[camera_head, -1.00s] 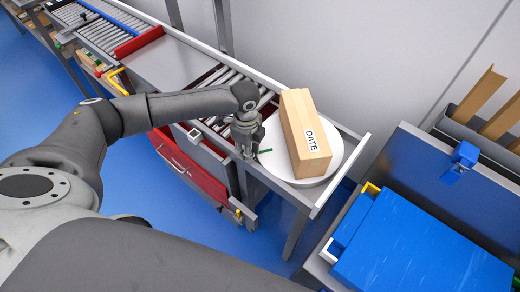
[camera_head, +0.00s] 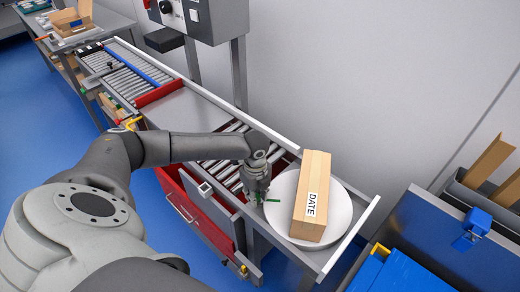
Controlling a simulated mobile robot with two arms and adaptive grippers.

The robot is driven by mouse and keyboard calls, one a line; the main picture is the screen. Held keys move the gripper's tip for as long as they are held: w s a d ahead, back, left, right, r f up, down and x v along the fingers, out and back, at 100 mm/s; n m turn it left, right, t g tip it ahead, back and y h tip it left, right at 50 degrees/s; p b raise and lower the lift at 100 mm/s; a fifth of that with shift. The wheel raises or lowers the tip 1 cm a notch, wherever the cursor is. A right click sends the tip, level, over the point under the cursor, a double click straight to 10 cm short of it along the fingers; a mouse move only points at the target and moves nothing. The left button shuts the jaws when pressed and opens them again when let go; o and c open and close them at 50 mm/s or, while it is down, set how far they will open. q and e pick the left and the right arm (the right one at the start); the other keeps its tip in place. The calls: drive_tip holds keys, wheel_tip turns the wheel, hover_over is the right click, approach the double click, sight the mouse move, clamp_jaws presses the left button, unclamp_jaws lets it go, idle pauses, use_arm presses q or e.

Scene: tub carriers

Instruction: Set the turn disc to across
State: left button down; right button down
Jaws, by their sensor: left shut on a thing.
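The turn disc (camera_head: 340,222) is a round white plate at the near right end of the conveyor. A tall tan carton (camera_head: 313,185) marked DATE stands on it, its long side running roughly up and down the picture. A small green piece (camera_head: 271,200) sticks out at the disc's left edge. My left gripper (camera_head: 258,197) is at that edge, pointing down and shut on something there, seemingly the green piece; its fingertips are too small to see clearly. The carton is apart from the gripper. My right gripper is not in view.
The roller conveyor (camera_head: 225,178) runs to the far left, with a red stop (camera_head: 160,93) across it. A raised metal rail (camera_head: 350,238) borders the disc's right side. A blue-topped case (camera_head: 395,272) and a metal bin with a blue latch (camera_head: 473,229) stand at right. Red drawers (camera_head: 185,207) sit below.

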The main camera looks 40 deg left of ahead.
use_arm(q)
drive_tip(key=shift+w, duration=0.1)
idle(0.3)
drive_tip(key=c, duration=1.2)
unclamp_jaws()
wheel_tip(320, 180, up, 12)
drive_tip(key=shift+r, duration=0.1)
